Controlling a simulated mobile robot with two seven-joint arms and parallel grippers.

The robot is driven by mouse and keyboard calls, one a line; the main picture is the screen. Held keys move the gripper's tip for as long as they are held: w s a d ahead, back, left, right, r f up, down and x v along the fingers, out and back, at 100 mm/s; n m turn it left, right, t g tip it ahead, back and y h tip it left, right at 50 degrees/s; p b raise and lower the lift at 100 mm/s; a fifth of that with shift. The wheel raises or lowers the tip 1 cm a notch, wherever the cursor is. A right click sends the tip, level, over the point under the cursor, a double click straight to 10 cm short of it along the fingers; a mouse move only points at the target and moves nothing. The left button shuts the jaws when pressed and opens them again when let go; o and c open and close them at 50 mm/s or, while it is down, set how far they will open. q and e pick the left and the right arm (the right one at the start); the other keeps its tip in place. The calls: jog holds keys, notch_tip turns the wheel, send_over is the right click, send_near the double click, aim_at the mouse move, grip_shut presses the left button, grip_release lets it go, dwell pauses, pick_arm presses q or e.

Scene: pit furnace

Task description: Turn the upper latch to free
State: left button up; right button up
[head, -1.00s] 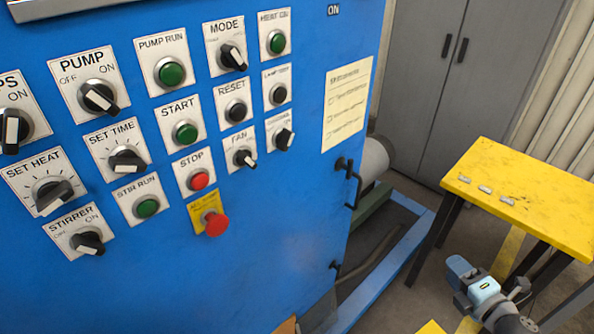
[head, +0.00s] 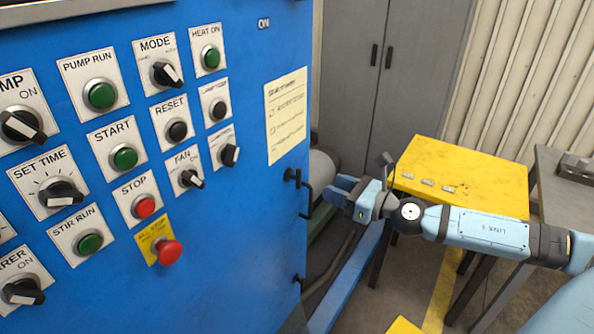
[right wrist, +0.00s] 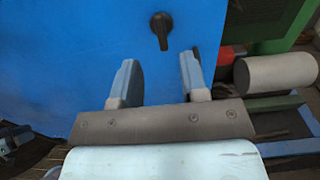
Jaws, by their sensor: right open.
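The upper latch (head: 292,176) is a small black knob near the right edge of the blue cabinet door (head: 240,235), just left of a black handle (head: 308,200). A black latch (right wrist: 161,28) shows in the right wrist view on the blue panel, its lever pointing down; I take it to be the upper one. My right gripper (head: 340,190) is open and empty, to the right of the latch and handle and apart from them. In the right wrist view the fingers (right wrist: 157,66) point towards the panel, with the latch beyond the gap between them.
A lower black latch (head: 298,280) sits further down the door edge. Knobs and buttons, including the red stop mushroom (head: 168,251), fill the panel's left part. A yellow table (head: 480,175) stands behind my right arm. A grey cylinder (right wrist: 275,80) lies right of the cabinet.

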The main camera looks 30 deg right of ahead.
aim_at(301, 175)
jog(key=p+x, duration=0.4)
jog(key=x, duration=0.5)
jog(key=shift+r, duration=0.15)
jog(key=shift+w+a, duration=0.3)
jog(key=shift+w, duration=0.35)
grip_shut()
